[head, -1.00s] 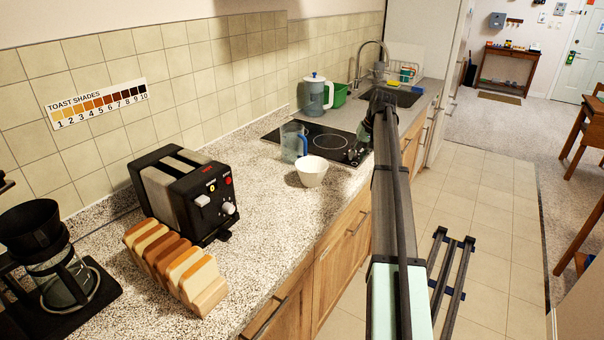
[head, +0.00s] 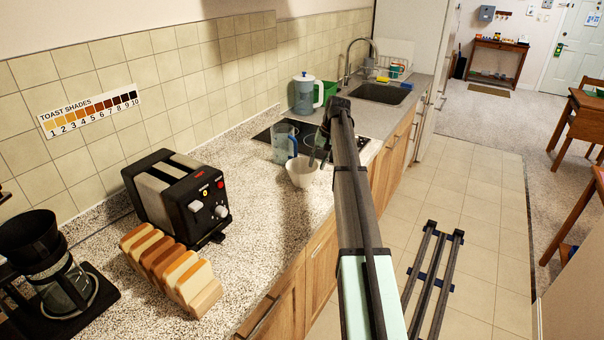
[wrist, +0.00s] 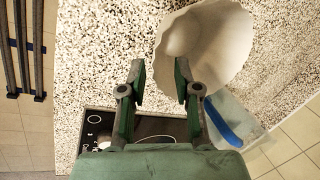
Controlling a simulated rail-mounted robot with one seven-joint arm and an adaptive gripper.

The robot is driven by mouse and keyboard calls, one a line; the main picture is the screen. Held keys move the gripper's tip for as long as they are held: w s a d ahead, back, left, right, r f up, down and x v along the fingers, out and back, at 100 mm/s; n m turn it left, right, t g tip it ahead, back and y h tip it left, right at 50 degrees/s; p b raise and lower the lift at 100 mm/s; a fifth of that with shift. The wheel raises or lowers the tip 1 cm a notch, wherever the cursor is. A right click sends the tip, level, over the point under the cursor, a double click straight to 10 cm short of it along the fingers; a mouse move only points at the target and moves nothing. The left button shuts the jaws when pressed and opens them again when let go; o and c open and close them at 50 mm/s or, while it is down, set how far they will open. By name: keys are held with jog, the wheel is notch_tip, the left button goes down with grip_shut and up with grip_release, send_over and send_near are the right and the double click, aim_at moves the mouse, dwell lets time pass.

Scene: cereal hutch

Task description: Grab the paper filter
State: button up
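The paper filter (head: 300,172) is a white, bowl-like cup standing on the speckled counter in front of the blue-handled jug. In the wrist view the filter (wrist: 215,45) opens towards the camera at the upper right. My gripper (head: 318,158) is open and empty, close to the filter's right side in the head view. In the wrist view, one finger of the gripper (wrist: 160,72) overlaps the filter's left edge and the other is outside it, over bare counter. I cannot tell whether the finger touches the filter.
A clear jug with a blue handle (head: 284,143) stands just behind the filter, on the edge of the black cooktop (head: 262,137). A toaster (head: 175,198), bread slices (head: 170,268) and a coffee maker (head: 62,275) stand nearer. The counter between the toaster and filter is clear.

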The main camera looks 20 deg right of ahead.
aim_at(313, 175)
jog(key=shift+p+x, duration=1.1)
jog(key=shift+x, duration=1.95)
jog(key=shift+s, duration=0.15)
grip_shut()
